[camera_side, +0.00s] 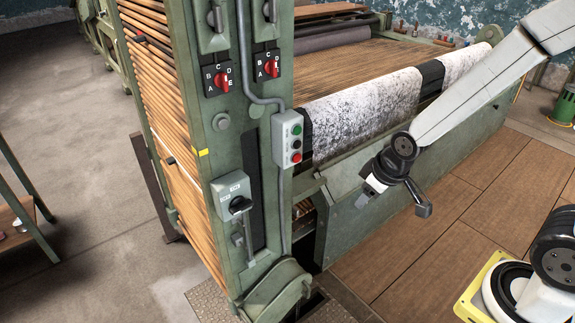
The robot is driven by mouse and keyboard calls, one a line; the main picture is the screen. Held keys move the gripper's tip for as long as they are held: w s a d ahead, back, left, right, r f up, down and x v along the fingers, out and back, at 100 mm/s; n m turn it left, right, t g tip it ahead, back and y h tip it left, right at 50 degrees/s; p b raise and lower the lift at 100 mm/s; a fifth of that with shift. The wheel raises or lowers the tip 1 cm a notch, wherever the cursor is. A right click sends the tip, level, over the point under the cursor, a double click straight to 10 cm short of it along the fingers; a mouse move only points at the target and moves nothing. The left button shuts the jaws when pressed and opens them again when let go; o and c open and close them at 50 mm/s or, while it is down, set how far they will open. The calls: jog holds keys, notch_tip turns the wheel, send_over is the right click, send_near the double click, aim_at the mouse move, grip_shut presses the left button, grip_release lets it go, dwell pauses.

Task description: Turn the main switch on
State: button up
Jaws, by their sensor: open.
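A grey switch box (233,193) with a white label and a black rotary knob (240,205) is fixed low on the front of the green machine column. It looks like the main switch; its label is too small to read. My gripper (366,194) is open and appears empty. It is right of the switch box in the picture, in front of the machine's long green side panel, and clear of the knob. Its fingertips are small and partly hidden by the wrist.
A grey button box (288,138) with green, black and red buttons is on the column's right edge. Two red selector knobs (223,80) (273,68) sit higher. A conduit (247,60) runs down the column. A green curved cover (275,292) juts out at its foot. Wooden floor (430,255) is open at right.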

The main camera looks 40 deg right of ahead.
jog(key=w+a+f+n+t+y, duration=0.1)
jog(key=w+a+f+n+t, duration=0.15)
jog(key=w, duration=0.35)
jog(key=w+a+f+n+t, duration=0.1)
jog(key=w+f+n+t, duration=0.1)
jog(key=w+n, duration=0.25)
jog(key=w+a+f+n+t+y, duration=0.1)
jog(key=w+f+n+t, duration=0.15)
jog(key=w, duration=0.35)
jog(key=n+t+y, duration=0.5)
jog(key=n+t, duration=0.1)
jog(key=n, duration=0.5)
send_near(245, 209)
jog(key=w, duration=0.1)
jog(key=shift+w+a+r, duration=0.15)
jog(key=shift+a, duration=0.15)
jog(key=shift+w, duration=0.1)
jog(key=shift+x, duration=3.85)
jog(key=shift+c, duration=0.2)
